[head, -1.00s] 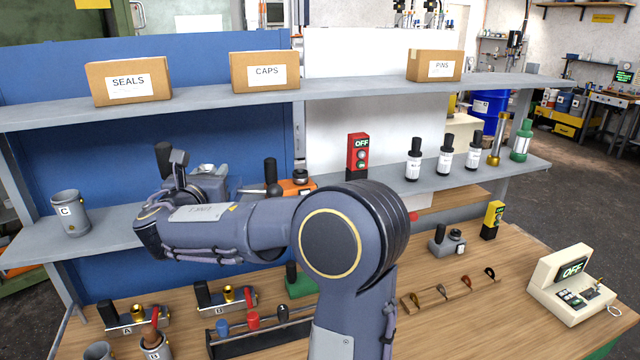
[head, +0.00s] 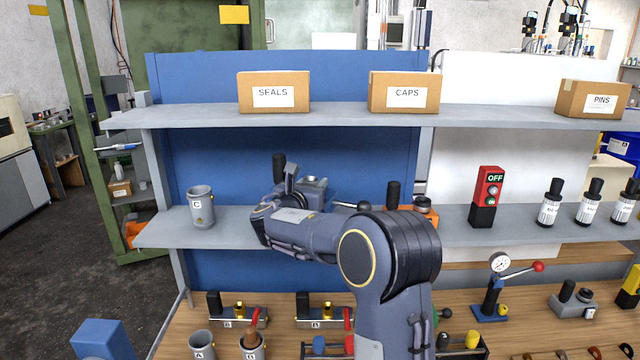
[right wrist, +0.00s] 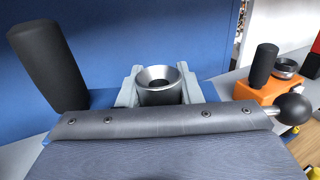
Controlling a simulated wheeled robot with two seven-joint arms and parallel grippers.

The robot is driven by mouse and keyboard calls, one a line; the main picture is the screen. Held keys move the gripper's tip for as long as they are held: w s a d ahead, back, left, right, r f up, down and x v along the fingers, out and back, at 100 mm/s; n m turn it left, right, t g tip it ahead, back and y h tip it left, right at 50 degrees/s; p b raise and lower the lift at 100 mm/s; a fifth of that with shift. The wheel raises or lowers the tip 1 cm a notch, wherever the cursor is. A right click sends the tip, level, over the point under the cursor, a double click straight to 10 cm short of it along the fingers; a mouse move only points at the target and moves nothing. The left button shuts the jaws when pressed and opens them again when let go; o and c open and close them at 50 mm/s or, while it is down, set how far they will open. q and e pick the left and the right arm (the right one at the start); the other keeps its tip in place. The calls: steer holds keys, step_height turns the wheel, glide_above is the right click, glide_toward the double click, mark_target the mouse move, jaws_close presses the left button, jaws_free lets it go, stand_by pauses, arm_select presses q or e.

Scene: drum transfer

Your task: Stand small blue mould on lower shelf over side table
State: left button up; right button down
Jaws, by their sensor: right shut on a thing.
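My right gripper (head: 314,184) is over the lower shelf (head: 236,238), left of the orange mould. In the right wrist view its pale fingers (right wrist: 158,90) are shut on the small mould, on both sides of its metal cup (right wrist: 160,78). The mould's black handle (right wrist: 48,68) stands upright at the left there, and shows in the head view (head: 279,165). A black ball knob (right wrist: 291,108) sticks out at the right. The mould's body and underside are mostly hidden by my wrist, so I cannot tell whether it touches the shelf. My left gripper is not in view.
A grey cup marked C (head: 201,210) stands left on the lower shelf. The orange mould (head: 424,215) and a red OFF box (head: 487,196) stand to the right. The upper shelf (head: 340,115) with boxes runs above. Bare shelf lies between cup C and my wrist.

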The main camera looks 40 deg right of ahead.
steer(key=w+f+b, duration=0.1)
steer(key=f, duration=0.1)
steer(key=w+d+f+b, duration=0.1)
steer(key=f, duration=0.2)
steer(key=w+d+f+b, duration=0.1)
steer(key=f, duration=0.2)
steer(key=shift+w+f, duration=0.15)
steer(key=shift+w, duration=0.25)
steer(key=shift+a, duration=0.1)
steer(key=c, duration=1)
jaws_free()
steer(key=shift+f, duration=0.15)
